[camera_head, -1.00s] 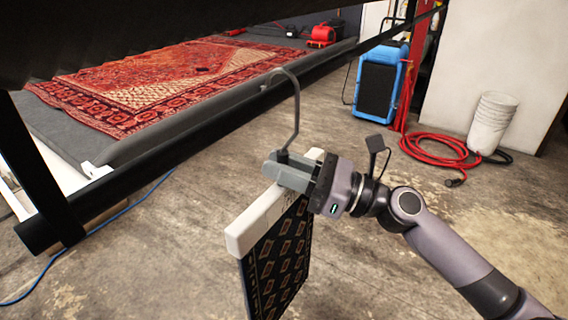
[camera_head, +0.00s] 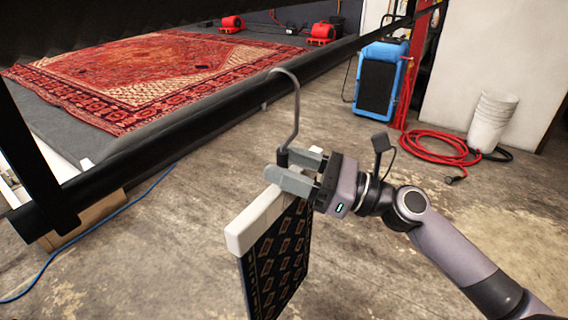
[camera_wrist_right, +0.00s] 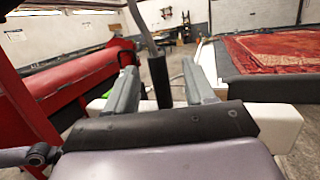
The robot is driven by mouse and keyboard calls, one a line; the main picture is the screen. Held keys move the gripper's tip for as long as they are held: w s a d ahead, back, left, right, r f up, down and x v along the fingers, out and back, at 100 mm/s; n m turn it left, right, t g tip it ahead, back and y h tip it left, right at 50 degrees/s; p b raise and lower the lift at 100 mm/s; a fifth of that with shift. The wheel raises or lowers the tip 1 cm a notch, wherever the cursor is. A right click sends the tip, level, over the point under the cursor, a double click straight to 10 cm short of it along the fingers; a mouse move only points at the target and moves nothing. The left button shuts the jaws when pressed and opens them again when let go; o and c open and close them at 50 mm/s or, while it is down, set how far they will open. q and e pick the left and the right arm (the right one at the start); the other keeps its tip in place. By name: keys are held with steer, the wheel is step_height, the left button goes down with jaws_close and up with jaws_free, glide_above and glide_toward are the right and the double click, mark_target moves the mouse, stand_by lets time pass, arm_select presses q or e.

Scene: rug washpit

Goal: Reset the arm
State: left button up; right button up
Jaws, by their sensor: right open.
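My right gripper (camera_head: 283,172) is open in the head view, its two grey fingers apart around the hook stem of a hanger. A dark sample with rows of small orange-brown patterns (camera_head: 280,262) hangs below the bar. In the right wrist view the dark stem (camera_wrist_right: 160,82) stands between the open fingers (camera_wrist_right: 163,88), with gaps on both sides. The white bar (camera_wrist_right: 275,118) shows beyond them. I cannot tell whether the hook tip rests on the dark rail (camera_head: 225,118) behind it. My left gripper is not in view.
A red patterned rug (camera_head: 150,75) lies on the grey platform behind the rail. A blue machine (camera_head: 380,80), a coiled red hose (camera_head: 432,148) and stacked white buckets (camera_head: 492,122) stand at right. A blue cable (camera_head: 110,215) crosses the floor. The middle floor is clear.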

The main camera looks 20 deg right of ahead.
steer(key=shift+b+v, duration=1)
steer(key=shift+v, duration=2.2)
steer(key=f+n+h, duration=0.1)
steer(key=f, duration=0.2)
steer(key=f+n+h, duration=0.2)
steer(key=f, duration=0.2)
steer(key=f+n+t+h, duration=0.1)
steer(key=f+n, duration=0.1)
steer(key=f, duration=0.2)
steer(key=shift+w+a+f+h+p, duration=0.1)
steer(key=shift+w+f+h+p, duration=0.15)
steer(key=shift+h+p, duration=0.15)
steer(key=s+f+n+g+h, duration=0.1)
steer(key=s+f+n+h, duration=0.4)
steer(key=f+n, duration=0.6)
steer(key=s+f+n+g+h+p, duration=0.1)
steer(key=s+f+n+h, duration=0.3)
steer(key=s+f+n, duration=0.5)
step_height(320, 180, down, 3)
steer(key=shift+d+f+n+h, duration=0.2)
steer(key=shift+d+n+h, duration=0.2)
steer(key=shift+n, duration=0.8)
